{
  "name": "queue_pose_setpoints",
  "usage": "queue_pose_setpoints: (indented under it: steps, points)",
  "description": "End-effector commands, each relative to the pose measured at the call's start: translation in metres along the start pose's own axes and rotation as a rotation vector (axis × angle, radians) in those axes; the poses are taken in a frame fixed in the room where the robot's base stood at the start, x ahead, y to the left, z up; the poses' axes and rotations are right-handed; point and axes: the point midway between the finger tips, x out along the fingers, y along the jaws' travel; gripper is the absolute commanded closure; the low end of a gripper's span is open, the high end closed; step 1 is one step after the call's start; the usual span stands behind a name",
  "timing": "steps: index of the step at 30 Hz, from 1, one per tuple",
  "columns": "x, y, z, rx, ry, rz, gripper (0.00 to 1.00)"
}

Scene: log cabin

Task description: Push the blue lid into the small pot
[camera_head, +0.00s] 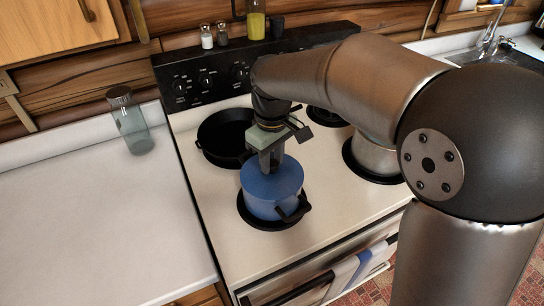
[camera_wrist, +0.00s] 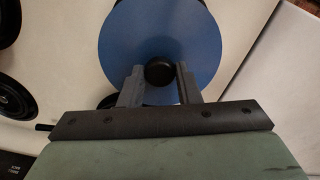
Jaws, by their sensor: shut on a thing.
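A small blue pot (camera_head: 271,200) stands on the front left burner of the stove, with a dark handle at its lower right. The round blue lid (camera_head: 284,174) is at its top; it fills the upper middle of the wrist view (camera_wrist: 160,35). I cannot tell whether the lid is fully seated. My gripper (camera_head: 269,166) points down over the lid. In the wrist view its two fingers (camera_wrist: 159,78) are on either side of the lid's black knob (camera_wrist: 159,73) and shut on it. The pot's inside is hidden.
A black pan (camera_head: 222,134) sits behind the pot at left. A metal pot (camera_head: 372,160) stands to the right under my arm. A glass jar (camera_head: 131,122) is on the left counter (camera_head: 90,215), which is otherwise clear. Towels (camera_head: 350,272) hang on the oven handle.

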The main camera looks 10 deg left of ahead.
Motion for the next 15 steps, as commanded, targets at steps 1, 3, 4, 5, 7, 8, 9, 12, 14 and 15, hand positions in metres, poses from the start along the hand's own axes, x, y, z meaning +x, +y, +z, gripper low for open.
queue_pose_setpoints:
  steps: [1, 3, 4, 5, 7, 8, 9, 12, 14, 15]
  points:
    - [0.0022, 0.0001, 0.0, 0.0, 0.0, 0.0, 1.0]
    - [0.0039, 0.0001, 0.0, 0.0, 0.0, 0.0, 1.0]
    - [0.0045, 0.0001, -0.0001, 0.0, 0.0, 0.0, 1.0]
    - [0.0038, 0.0001, -0.0001, 0.0, 0.001, 0.0, 0.64]
    - [0.0033, 0.0001, -0.0001, 0.0, 0.001, 0.0, 0.45]
    - [0.0033, 0.0001, -0.0001, 0.0, 0.001, 0.0, 0.45]
    - [0.0033, 0.0, -0.0001, 0.0, 0.001, 0.0, 0.45]
    - [0.0033, 0.0, -0.0001, 0.0, 0.001, 0.0, 0.45]
    - [0.0035, 0.0, -0.0001, 0.0, 0.0, 0.0, 0.45]
    - [0.0032, 0.0, -0.0001, 0.0, 0.0, 0.0, 0.45]
